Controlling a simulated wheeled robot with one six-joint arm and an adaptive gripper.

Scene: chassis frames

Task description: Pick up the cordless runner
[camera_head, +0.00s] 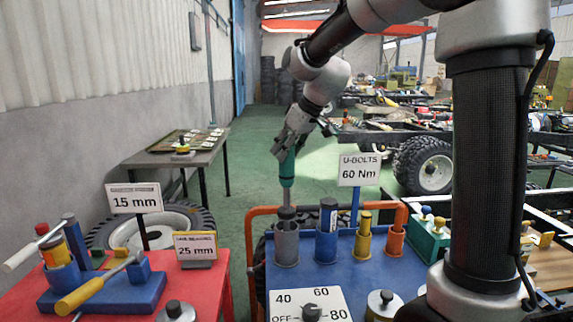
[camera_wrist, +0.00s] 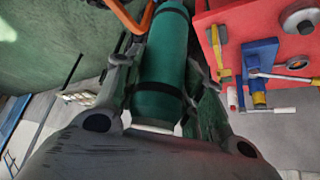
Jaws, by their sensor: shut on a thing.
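The cordless runner is a green cylindrical tool (camera_head: 287,169) with a grey shaft pointing down, held upright below my gripper (camera_head: 288,148). My gripper is shut on its green body, with a finger on each side. The green body (camera_wrist: 160,62) also fills the middle of the wrist view, between the fingers of my gripper (camera_wrist: 160,85). The shaft's lower end meets a dark piece at the mouth of a grey cup (camera_head: 286,246) on the blue cart top (camera_head: 345,272). I cannot tell how deep it sits in the cup.
To the right of the grey cup stand a blue holder (camera_head: 327,245), a yellow one (camera_head: 363,246) and an orange one (camera_head: 396,240). A U-bolts sign (camera_head: 359,170) rises behind them. A red table (camera_head: 205,290) with tools is at left.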

